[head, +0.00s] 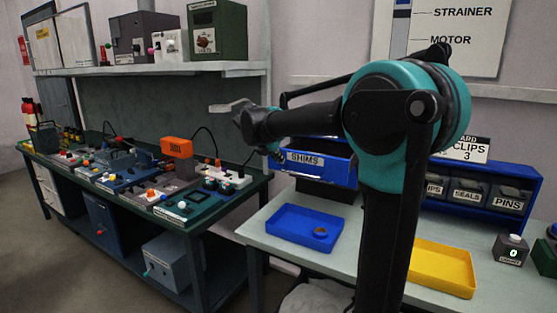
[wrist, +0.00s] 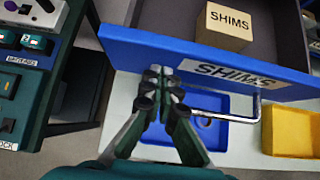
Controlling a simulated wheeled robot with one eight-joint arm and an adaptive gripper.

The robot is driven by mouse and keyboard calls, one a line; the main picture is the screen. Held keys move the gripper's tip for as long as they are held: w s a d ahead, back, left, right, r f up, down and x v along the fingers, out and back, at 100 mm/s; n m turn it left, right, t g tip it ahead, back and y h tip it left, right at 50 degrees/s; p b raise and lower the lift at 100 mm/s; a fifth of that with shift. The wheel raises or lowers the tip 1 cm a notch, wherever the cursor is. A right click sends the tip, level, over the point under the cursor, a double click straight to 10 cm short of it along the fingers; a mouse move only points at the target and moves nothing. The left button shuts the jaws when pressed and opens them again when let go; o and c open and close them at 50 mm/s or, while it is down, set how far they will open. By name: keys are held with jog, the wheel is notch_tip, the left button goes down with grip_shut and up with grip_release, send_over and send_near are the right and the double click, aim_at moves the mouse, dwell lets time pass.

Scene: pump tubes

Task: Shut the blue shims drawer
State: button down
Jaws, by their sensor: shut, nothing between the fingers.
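The blue shims drawer (wrist: 215,66) is pulled open, its front with the SHIMS label facing my gripper in the wrist view. A tan block marked SHIMS (wrist: 228,27) sits inside it. A bent metal handle (wrist: 235,117) sticks out from the front on the right. In the head view the drawer front (head: 318,164) shows left of my arm, which hides part of the unit. My gripper (wrist: 160,76) is shut and empty, its tips at the left part of the drawer front, left of the label. I cannot tell if they touch it.
Below the drawer, a blue tray (head: 290,238) with a small ring and a yellow tray (head: 437,275) lie on the pale table. A blue bin rack (head: 515,178) stands right of my arm. A green workbench (head: 120,190) with devices is at left.

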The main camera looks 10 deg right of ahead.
jog(key=w+d, duration=0.3)
jog(key=w, duration=0.1)
jog(key=w+d, duration=0.3)
jog(key=w, duration=0.2)
jog(key=w+d, duration=0.3)
jog(key=w, duration=0.1)
jog(key=shift+w+d, duration=0.3)
jog(key=shift+d, duration=0.1)
jog(key=shift+w+d+r, duration=0.1)
jog(key=shift+w+d, duration=0.3)
jog(key=shift+w, duration=0.15)
